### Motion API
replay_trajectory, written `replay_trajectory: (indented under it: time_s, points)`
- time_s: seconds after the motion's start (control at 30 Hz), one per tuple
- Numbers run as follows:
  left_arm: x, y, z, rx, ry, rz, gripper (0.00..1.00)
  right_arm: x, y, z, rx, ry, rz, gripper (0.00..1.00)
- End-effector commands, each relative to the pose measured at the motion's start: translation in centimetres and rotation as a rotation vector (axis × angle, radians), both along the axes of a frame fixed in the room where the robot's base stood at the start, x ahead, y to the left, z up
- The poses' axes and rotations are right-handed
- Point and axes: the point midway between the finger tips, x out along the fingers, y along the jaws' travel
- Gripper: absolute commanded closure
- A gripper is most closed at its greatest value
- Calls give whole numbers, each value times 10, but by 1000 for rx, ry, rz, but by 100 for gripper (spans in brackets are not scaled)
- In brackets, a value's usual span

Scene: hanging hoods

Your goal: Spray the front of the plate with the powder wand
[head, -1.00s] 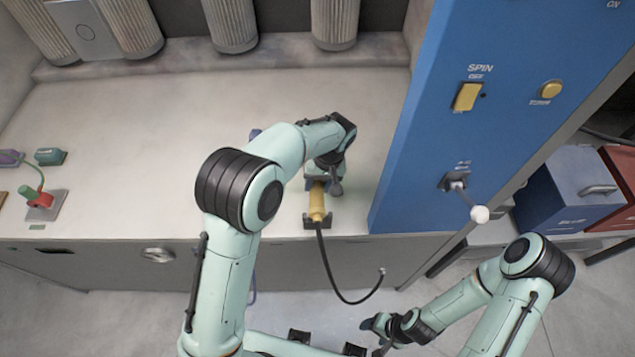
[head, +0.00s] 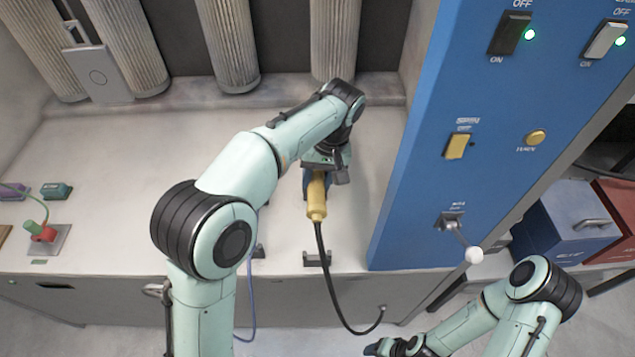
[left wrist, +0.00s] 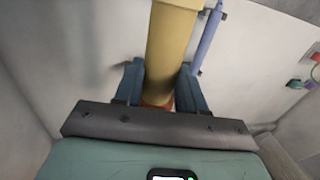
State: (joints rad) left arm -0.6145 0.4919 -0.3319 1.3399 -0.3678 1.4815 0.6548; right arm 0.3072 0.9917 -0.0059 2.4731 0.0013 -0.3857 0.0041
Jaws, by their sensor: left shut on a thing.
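My left gripper (head: 317,180) is shut on the yellow powder wand (head: 316,203), above the pale booth floor and clear of its black bracket (head: 317,260). A black hose runs down from the wand. In the left wrist view the wand (left wrist: 174,45) stands between the blue fingers of the gripper (left wrist: 160,90).
A blue control panel (head: 430,190) with switches and a white-knobbed lever (head: 474,255) stands to the right. A red-green joystick (head: 42,233) is at the left. A blue wand (left wrist: 208,40) shows in the left wrist view. The booth floor between wand and plate looks clear.

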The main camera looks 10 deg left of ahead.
Motion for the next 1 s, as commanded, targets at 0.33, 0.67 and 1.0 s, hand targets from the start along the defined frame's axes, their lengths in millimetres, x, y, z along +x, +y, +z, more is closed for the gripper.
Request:
replay_trajectory:
  time_s: [0.33, 0.67, 1.0]
  points:
    - [2, 0, 23, -1, -7, 0, 97, 19, 0, 15, 0, -21, 0, 35]
    - [1, -1, 40, -1, -4, -1, 97, 17, 0, 14, 0, -19, 0, 35]
    - [1, 0, 45, -1, -4, -1, 97, 17, 0, 14, 0, -20, 0, 35]
